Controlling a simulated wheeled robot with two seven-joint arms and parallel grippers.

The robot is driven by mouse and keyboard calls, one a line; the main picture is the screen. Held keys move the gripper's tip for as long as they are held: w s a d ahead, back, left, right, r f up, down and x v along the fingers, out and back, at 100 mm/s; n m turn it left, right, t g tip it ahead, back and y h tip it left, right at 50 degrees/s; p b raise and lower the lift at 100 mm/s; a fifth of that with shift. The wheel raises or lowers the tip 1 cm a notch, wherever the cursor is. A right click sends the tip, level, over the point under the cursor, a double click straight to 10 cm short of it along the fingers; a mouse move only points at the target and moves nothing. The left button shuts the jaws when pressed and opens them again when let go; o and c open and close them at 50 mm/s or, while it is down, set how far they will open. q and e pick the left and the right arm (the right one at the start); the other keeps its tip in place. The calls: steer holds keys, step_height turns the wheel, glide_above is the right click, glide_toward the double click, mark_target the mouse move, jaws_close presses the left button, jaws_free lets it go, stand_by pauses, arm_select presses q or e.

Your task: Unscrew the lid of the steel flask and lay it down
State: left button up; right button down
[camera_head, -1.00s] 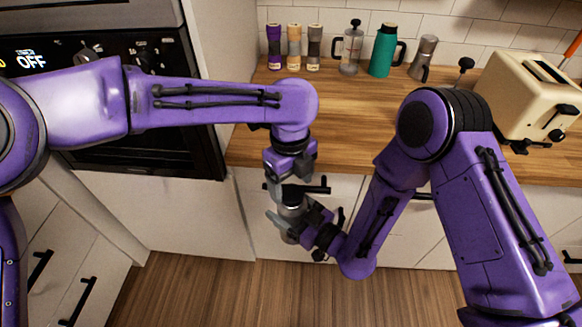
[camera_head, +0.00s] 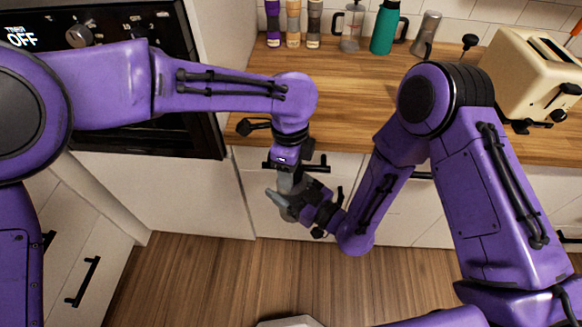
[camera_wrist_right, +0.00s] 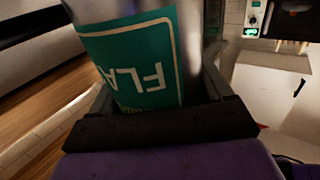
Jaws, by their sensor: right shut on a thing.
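The steel flask (camera_wrist_right: 135,60) fills the upper part of the right wrist view. Its green label has upside-down letters. My right gripper (camera_head: 291,205) is shut around the flask body and holds it in the air in front of the cabinet. My left gripper (camera_head: 286,184) points down from above, right at the flask's top. The flask's lid is hidden behind the left gripper, and I cannot tell whether the left jaws are closed on it. In the head view most of the flask is covered by the two grippers.
A wooden counter (camera_head: 350,120) lies behind my arms, its front middle clear. Along its back stand several canisters, a French press (camera_head: 351,28), a teal jug (camera_head: 385,28) and a moka pot (camera_head: 426,33). A cream toaster (camera_head: 530,75) stands right, an oven (camera_head: 150,110) left.

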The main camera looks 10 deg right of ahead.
arm_select(q)
steer(key=n, duration=0.6)
steer(key=shift+d+n, duration=0.15)
steer(key=shift+n, duration=0.25)
steer(key=o, duration=1.1)
steer(key=shift+o, duration=0.2)
steer(key=shift+r, duration=0.15)
